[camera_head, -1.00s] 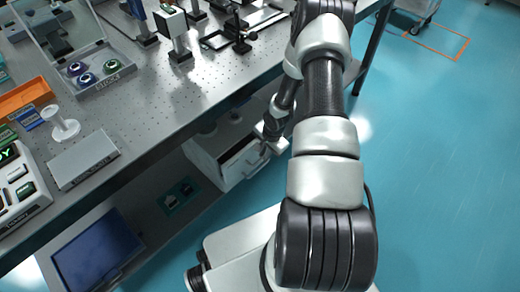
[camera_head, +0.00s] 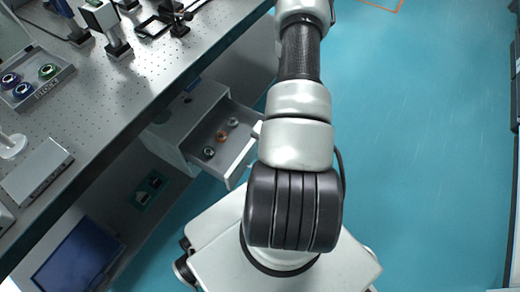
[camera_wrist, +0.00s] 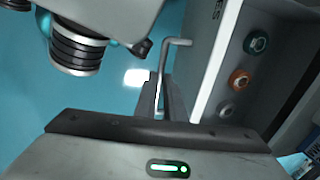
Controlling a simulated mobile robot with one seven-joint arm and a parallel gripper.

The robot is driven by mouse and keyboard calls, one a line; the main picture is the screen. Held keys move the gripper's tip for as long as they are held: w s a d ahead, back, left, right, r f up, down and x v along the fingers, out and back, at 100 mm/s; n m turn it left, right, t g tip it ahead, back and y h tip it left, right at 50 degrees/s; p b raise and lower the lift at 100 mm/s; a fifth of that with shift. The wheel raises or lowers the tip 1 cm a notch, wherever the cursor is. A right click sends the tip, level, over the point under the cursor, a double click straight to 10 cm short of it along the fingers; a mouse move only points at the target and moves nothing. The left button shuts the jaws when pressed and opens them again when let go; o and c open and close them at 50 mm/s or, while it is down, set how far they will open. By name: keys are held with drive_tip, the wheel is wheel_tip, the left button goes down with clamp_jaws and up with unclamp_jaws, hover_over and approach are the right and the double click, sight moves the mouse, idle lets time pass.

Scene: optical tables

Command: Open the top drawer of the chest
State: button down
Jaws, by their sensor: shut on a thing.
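The white chest (camera_head: 190,112) sits under the optical table in the head view. Its top drawer (camera_head: 212,130) is pulled out, and three small round optics lie in it. In the wrist view the drawer front (camera_wrist: 202,50) is right of the bar handle (camera_wrist: 177,42). My gripper (camera_wrist: 157,98) is shut on the handle, with its fingers around the bar's lower part. In the head view my arm hides the gripper and the handle. The optics (camera_wrist: 240,78) also show in the drawer at the right of the wrist view.
The perforated optical table (camera_head: 110,95) stands over the chest, with mounts and a tray of optics (camera_head: 38,75) on it. A dark blue panel (camera_head: 80,258) lies on the lower shelf at left. The blue floor (camera_head: 420,150) at right is clear.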

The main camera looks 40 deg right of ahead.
idle(0.3)
drive_tip(key=c, duration=1.8)
unclamp_jaws()
drive_tip(key=shift+c, duration=0.2)
drive_tip(key=s+r+p, duration=0.1)
drive_tip(key=r+p, duration=0.1)
drive_tip(key=r, duration=0.6)
drive_tip(key=s+d+r+p, duration=0.1)
drive_tip(key=s+r+p, duration=0.1)
drive_tip(key=r, duration=0.7)
drive_tip(key=shift+s+p, duration=0.15)
drive_tip(key=shift+p, duration=0.5)
drive_tip(key=shift+d, duration=0.1)
